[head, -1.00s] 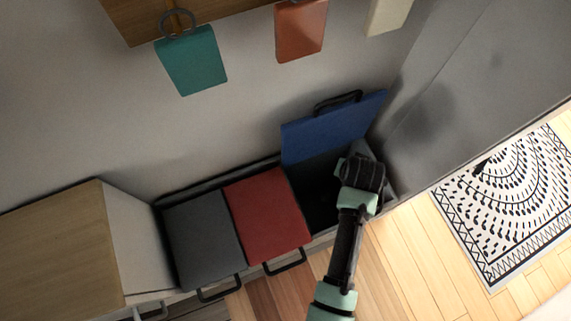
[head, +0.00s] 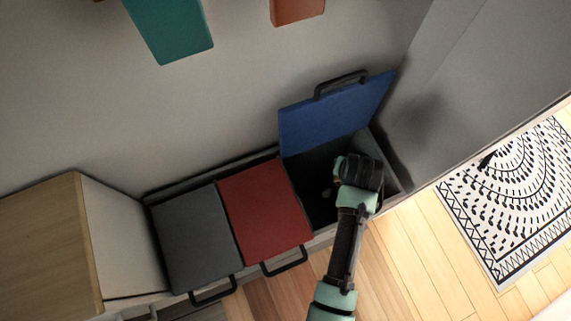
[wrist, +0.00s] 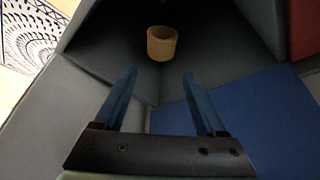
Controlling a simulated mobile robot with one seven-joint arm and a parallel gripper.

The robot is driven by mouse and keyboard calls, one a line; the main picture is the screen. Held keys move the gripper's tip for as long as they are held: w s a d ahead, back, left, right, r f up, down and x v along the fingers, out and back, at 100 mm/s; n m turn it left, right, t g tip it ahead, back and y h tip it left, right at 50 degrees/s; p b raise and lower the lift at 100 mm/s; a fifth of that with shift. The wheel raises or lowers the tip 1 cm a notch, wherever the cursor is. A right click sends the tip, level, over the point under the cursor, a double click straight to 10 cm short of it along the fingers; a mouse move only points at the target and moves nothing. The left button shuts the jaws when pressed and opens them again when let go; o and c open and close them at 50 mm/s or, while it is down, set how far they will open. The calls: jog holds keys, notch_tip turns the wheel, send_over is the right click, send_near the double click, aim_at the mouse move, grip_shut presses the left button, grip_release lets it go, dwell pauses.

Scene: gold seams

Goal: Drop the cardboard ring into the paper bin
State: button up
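The cardboard ring (wrist: 162,43) is a short tan tube, inside the dark open bin in the wrist view, beyond my fingertips and apart from them. I cannot tell whether it rests on the bin's floor. A small pale spot in the bin in the head view may be it. The open bin (head: 318,208), the one with the blue lid (head: 335,115), is at the right end of the row. No label shows on it. My gripper (wrist: 160,82) is open and empty; in the head view my gripper (head: 343,178) is over this bin, its fingers mostly hidden.
The dark grey lid (head: 197,240) and red lid (head: 264,212) beside it are shut, with black handles in front. A wooden-topped cabinet (head: 40,240) stands at left. A grey wall panel (head: 470,90) is close on the right. A patterned rug (head: 515,200) lies beyond.

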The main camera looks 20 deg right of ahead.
jog(key=shift+o, duration=0.7)
jog(key=p+v, duration=0.3)
jog(key=v, duration=1)
jog(key=shift+s, duration=0.1)
